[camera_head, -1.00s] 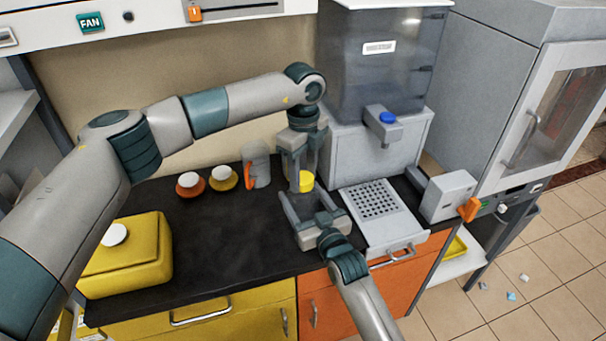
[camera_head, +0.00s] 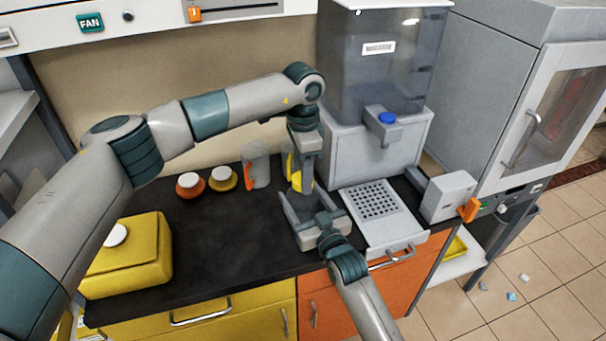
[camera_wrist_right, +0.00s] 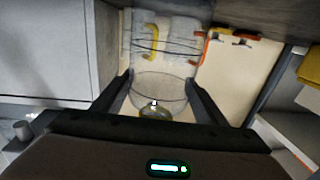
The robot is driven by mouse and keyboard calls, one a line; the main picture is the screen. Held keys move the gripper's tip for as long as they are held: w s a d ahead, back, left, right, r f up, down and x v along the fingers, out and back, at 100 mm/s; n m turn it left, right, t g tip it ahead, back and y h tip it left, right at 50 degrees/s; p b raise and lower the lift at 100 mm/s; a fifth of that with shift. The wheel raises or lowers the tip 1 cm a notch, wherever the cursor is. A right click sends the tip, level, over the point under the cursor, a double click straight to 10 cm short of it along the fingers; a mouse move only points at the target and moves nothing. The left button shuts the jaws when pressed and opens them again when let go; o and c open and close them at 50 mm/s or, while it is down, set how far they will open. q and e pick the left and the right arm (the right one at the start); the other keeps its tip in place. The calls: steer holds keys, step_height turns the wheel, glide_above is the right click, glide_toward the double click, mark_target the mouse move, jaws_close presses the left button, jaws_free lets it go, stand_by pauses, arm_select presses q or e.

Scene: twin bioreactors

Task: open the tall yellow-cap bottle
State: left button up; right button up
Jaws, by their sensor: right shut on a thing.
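My right gripper (camera_head: 311,203) reaches over the counter's front edge and is shut on the tall bottle. In the right wrist view the bottle (camera_wrist_right: 165,92) is a clear cylinder between the two fingers (camera_wrist_right: 159,80). My left gripper (camera_head: 303,186) points straight down just above the right gripper, at the bottle's top. Its near finger covers the bottle's top and cap in the head view, so I cannot tell how far its jaws are closed or whether the cap is loose.
A jug with an orange handle (camera_head: 261,166) stands behind, left of my left gripper. Two small flasks with orange (camera_head: 190,185) and yellow (camera_head: 223,179) bases stand left of it. A yellow box (camera_head: 135,262) is front left. A dispenser with a perforated tray (camera_head: 376,201) is close on the right.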

arm_select(q)
steer(key=o, duration=0.4)
steer(key=shift+a, duration=0.1)
steer(key=shift+o, duration=0.2)
steer(key=shift+r, duration=0.1)
steer(key=shift+r, duration=2.2)
steer(key=shift+c, duration=0.5)
